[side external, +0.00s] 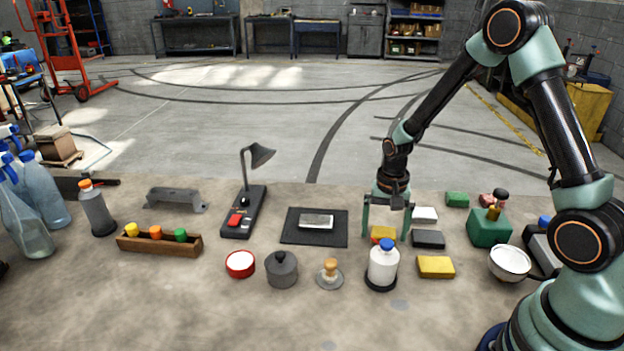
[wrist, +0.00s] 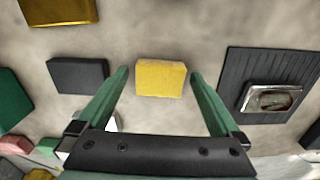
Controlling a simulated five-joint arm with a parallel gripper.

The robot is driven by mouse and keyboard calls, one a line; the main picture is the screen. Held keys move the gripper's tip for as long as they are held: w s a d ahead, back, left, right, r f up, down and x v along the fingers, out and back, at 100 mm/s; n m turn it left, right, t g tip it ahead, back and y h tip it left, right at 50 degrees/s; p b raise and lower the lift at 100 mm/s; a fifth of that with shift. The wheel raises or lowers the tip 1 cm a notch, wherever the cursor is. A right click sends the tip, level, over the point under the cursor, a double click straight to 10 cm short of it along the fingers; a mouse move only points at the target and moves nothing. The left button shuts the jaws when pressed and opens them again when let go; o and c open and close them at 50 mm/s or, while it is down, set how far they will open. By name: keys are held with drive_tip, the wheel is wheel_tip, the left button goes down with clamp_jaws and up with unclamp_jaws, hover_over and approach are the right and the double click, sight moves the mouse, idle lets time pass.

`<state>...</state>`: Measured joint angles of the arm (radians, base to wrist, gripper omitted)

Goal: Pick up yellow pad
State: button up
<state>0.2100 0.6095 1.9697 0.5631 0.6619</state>
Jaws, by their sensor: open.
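A yellow pad (wrist: 160,78) lies flat on the work surface between the two fingers of my gripper (wrist: 159,74), with clear gaps at both sides in the wrist view. In the side view, this pad (side external: 383,232) shows yellow with an orange-red part, between the fingers of my gripper (side external: 385,236). My gripper is open, pointing down, and holds nothing. A second yellow pad (side external: 436,266) lies nearer the side camera, to the right; it also shows at the top left of the wrist view (wrist: 58,10).
A black pad (side external: 428,239) and a white pad (side external: 424,215) lie close to the right of my gripper. A white bottle with a blue cap (side external: 383,266) stands in front. A dark mat with a metal piece (side external: 290,238) is to the left.

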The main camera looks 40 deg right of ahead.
sight(384, 232)
drive_tip(key=shift+c, duration=0.3)
drive_tip(key=c, duration=1.2)
wheel_tip(384, 232, up, 20)
drive_tip(key=shift+f, duration=0.1)
